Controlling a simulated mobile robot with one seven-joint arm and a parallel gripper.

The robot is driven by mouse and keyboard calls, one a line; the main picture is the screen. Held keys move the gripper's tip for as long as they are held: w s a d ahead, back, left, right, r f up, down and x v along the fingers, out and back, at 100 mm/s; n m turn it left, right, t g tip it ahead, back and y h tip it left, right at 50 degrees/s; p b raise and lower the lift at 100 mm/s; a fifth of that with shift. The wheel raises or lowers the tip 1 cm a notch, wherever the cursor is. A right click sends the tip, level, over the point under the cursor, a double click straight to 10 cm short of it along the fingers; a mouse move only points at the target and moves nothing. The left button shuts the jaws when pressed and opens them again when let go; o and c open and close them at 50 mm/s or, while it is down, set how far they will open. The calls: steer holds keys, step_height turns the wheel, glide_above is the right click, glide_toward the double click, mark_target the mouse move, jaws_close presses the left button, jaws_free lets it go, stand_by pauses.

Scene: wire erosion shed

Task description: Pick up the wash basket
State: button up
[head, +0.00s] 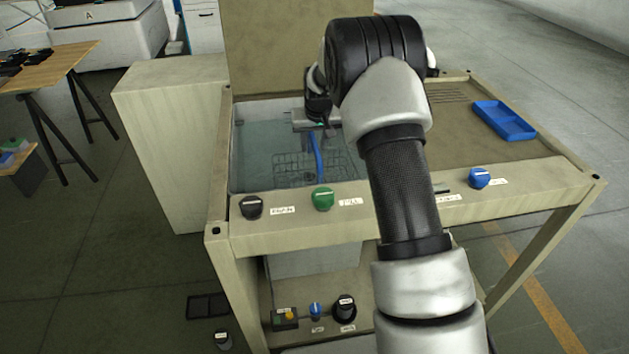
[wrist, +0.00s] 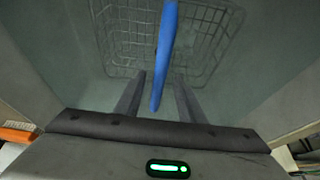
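The wash basket is a wire mesh basket (head: 290,166) with a blue handle (head: 317,152), sitting low in the tank of the bench. In the wrist view the wire basket (wrist: 205,35) lies beyond my fingers, and its blue handle (wrist: 166,45) rises toward me. My gripper (wrist: 160,76) is open, with one dark finger on each side of the handle and a visible gap to both. In the head view my gripper (head: 318,124) is over the tank at the handle's upper end, partly hidden by my arm.
The tank (head: 250,140) has a raised lid (head: 275,45) behind it and walls close around the basket. Knobs, including a green one (head: 323,199), line the front edge. A blue tray (head: 503,121) lies on the worktop at right. A wooden table (head: 45,62) stands at left.

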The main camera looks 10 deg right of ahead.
steer(key=b+x, duration=0.1)
steer(key=x, duration=0.4)
steer(key=shift+d+f, duration=0.1)
steer(key=shift+f, duration=0.05)
steer(key=shift+f, duration=0.25)
stand_by(0.5)
jaws_close()
stand_by(1.2)
steer(key=shift+r, duration=0.2)
